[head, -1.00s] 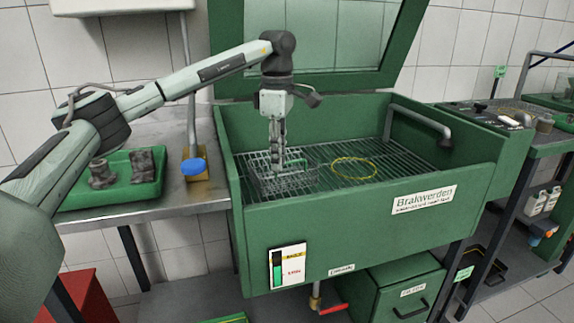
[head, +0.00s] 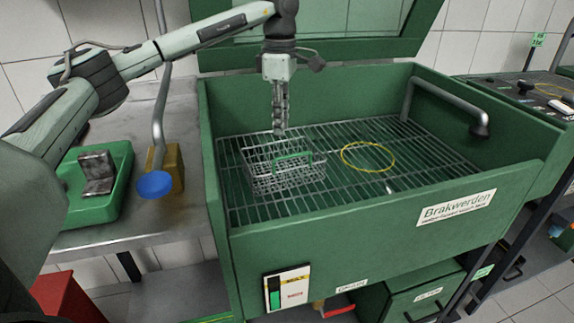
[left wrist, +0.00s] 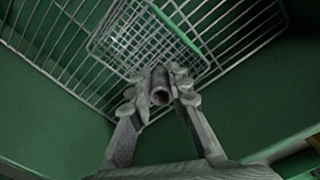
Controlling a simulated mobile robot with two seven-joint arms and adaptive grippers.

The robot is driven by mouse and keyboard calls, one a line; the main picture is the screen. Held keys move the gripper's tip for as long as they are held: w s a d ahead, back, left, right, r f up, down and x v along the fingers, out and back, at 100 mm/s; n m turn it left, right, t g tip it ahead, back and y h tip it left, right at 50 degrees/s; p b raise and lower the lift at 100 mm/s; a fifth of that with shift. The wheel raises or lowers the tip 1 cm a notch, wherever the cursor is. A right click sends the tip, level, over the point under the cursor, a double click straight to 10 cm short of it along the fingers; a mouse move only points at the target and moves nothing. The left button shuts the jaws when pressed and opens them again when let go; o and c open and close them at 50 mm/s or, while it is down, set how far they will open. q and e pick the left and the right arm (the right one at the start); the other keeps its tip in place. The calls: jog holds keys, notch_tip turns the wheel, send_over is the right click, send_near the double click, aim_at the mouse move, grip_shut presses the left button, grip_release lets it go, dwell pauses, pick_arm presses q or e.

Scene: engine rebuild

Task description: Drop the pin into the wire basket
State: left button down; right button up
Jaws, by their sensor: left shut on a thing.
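The wire basket (head: 262,180), a small mesh basket with a green handle, sits on the left part of the washer's slatted rack. It also shows in the left wrist view (left wrist: 128,48), beyond the fingertips. My left gripper (head: 280,128) points down above the basket's back edge, apart from it. In the left wrist view my left gripper (left wrist: 158,84) is shut on the pin (left wrist: 160,94), a short grey tube seen end-on with a dark bore. The pin is hard to make out in the head view. My right gripper is not in view.
The green washer (head: 350,222) has raised walls and an open lid behind. A yellow ring (head: 368,157) lies on the rack (head: 350,190) right of the basket. A spout (head: 478,125) stands at right. A green tray (head: 110,205) with a grey part is on the left bench.

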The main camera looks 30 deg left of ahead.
pick_arm(q)
jog(key=shift+f, duration=2.15)
jog(key=c, duration=1.3)
grip_release()
jog(key=shift+c, duration=0.2)
notch_tip(320, 180, up, 12)
jog(key=shift+r, duration=0.1)
